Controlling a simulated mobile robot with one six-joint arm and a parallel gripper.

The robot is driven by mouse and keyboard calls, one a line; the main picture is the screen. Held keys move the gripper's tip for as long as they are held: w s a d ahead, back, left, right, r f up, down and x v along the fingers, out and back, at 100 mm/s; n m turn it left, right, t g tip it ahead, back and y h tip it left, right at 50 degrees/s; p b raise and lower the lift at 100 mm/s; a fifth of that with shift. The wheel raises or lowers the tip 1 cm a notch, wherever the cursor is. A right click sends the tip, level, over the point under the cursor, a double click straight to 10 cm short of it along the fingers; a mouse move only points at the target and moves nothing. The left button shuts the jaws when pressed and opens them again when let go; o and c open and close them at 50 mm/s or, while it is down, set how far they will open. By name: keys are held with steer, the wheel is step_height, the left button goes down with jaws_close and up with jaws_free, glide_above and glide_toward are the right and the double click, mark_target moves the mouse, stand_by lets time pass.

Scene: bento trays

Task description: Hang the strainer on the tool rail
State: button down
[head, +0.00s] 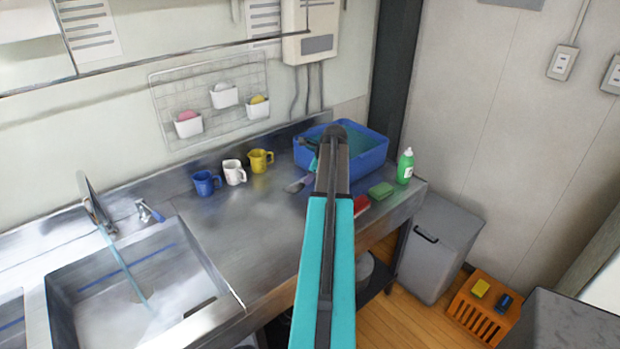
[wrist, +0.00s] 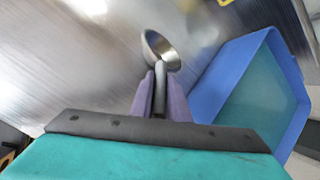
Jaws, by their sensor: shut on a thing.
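A blue tub (head: 370,160) stands behind my arm and also shows in the wrist view (wrist: 235,75). Blue (head: 206,183), white (head: 234,172) and yellow (head: 260,160) mugs line the counter's back. A sink (head: 130,285) is at left, a green bottle (head: 405,167) at right.

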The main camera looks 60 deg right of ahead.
steer(key=shift+f, duration=0.7)
steer(key=c, duration=1.7)
jaws_free()
steer(key=shift+b+v, duration=1.45)
steer(key=shift+v, duration=4.7)
